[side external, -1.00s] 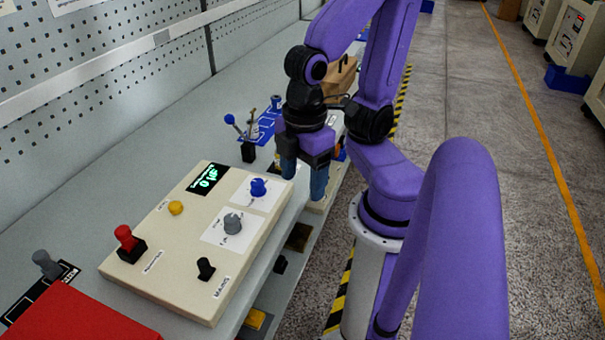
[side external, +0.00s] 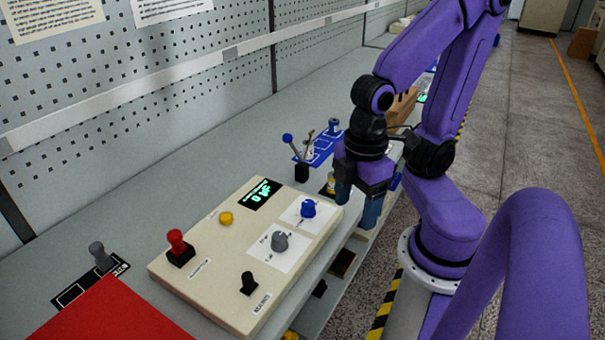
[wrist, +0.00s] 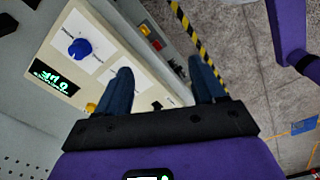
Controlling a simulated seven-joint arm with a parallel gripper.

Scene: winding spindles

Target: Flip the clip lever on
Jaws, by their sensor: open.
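No readable label marks which part is the clip lever. A black toggle switch (side external: 249,283) stands on the near right of the cream control panel (side external: 225,292), and a red-topped lever (side external: 176,242) stands on its left. Behind the panel, a blue-balled lever (side external: 288,138) leans on a small black block (side external: 301,173). My gripper (side external: 357,202) points down just beyond the panel's far right corner, its blue fingers apart and empty. In the wrist view, my gripper (wrist: 162,82) is open, with the panel's edge between and left of the fingers.
The panel also bears a blue knob (side external: 308,208), a grey knob (side external: 279,241), a yellow button (side external: 226,218) and a lit display (side external: 262,194). A red sheet or box (side external: 105,312) and a grey lever (side external: 100,256) are at the left. The bench between panel and wall is clear.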

